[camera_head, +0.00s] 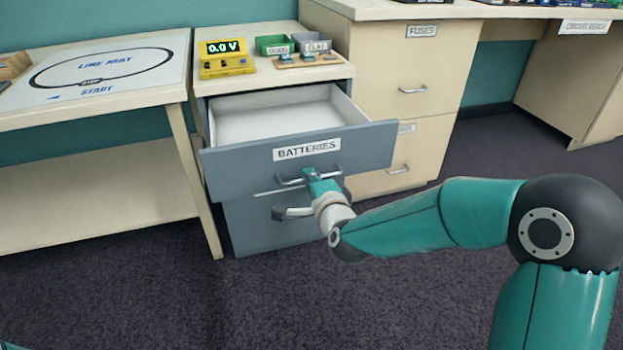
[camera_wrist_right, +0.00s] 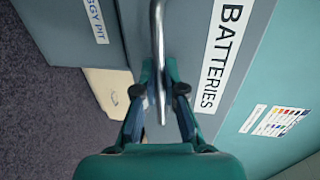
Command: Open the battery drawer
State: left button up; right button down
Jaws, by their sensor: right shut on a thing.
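The grey battery drawer (camera_head: 235,172), labelled BATTERIES, is pulled out of its cabinet. Its white interior shows and looks empty. My right gripper (camera_head: 312,177) is at the drawer's front, just below the label, and is shut on the metal bar handle (camera_head: 290,181). In the right wrist view the handle (camera_wrist_right: 157,30) runs between the two fingers of the right gripper (camera_wrist_right: 160,88), beside the BATTERIES label (camera_wrist_right: 222,55). My left gripper is not in view.
A yellow meter (camera_head: 226,60) reading 0.0 V and small green and grey bins (camera_head: 275,45) stand on the cabinet top. A table with a line mat (camera_head: 95,72) is at left. A beige FUSES cabinet (camera_head: 440,65) is at right. Dark carpet (camera_head: 420,300) lies in front.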

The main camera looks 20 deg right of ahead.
jog(key=shift+a+f, duration=0.3)
jog(key=shift+a, duration=0.05)
jog(key=c, duration=1.2)
grip_release()
jog(key=shift+c, duration=0.2)
jog(key=shift+d+r, duration=0.15)
jog(key=v, duration=1.2)
